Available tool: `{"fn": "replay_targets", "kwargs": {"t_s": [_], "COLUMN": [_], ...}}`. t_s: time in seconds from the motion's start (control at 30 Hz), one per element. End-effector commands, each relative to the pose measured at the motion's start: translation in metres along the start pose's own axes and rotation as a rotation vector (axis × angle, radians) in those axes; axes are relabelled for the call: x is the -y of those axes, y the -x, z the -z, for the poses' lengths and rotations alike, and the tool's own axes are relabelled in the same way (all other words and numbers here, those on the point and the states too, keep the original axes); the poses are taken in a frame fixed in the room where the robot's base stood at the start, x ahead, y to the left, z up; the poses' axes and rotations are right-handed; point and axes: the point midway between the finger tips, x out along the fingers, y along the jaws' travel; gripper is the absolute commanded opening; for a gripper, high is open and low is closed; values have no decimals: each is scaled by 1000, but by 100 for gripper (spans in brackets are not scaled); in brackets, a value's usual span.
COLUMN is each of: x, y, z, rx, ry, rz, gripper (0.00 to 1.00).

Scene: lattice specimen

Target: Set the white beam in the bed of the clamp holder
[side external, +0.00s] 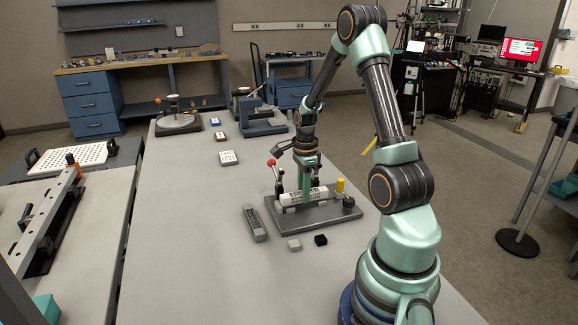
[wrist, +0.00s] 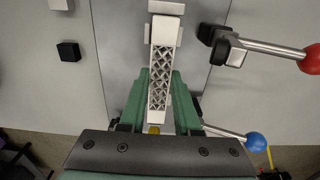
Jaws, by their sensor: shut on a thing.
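The white beam (side external: 297,197), with a lattice web, lies level low over the clamp holder (side external: 322,217), a grey plate with a bed, toggle clamps and a yellow post (side external: 340,185). My gripper (side external: 307,184) points down at the beam from above. In the wrist view the green fingers of my gripper (wrist: 163,80) are shut on both sides of the beam (wrist: 160,70). The beam runs along the holder; I cannot tell whether it rests in the bed or hangs just above it. A red-knobbed clamp lever (wrist: 275,48) and a blue knob (wrist: 256,142) stand clear to the right.
A grey slotted block (side external: 254,223), a light cube (side external: 294,244) and a black cube (side external: 320,240) lie near the holder's front. A white block with dark holes (side external: 228,158) and a round fixture (side external: 178,121) are farther back. The table's left part is clear.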

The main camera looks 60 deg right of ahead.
Motion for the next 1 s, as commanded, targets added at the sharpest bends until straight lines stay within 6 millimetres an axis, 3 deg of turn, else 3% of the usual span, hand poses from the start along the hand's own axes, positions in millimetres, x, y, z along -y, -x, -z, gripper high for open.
{"fn": "replay_targets", "kwargs": {"t_s": [1.0], "x": [0], "y": [-8], "z": [0], "rx": [0], "ry": [0], "rz": [0], "gripper": [0]}}
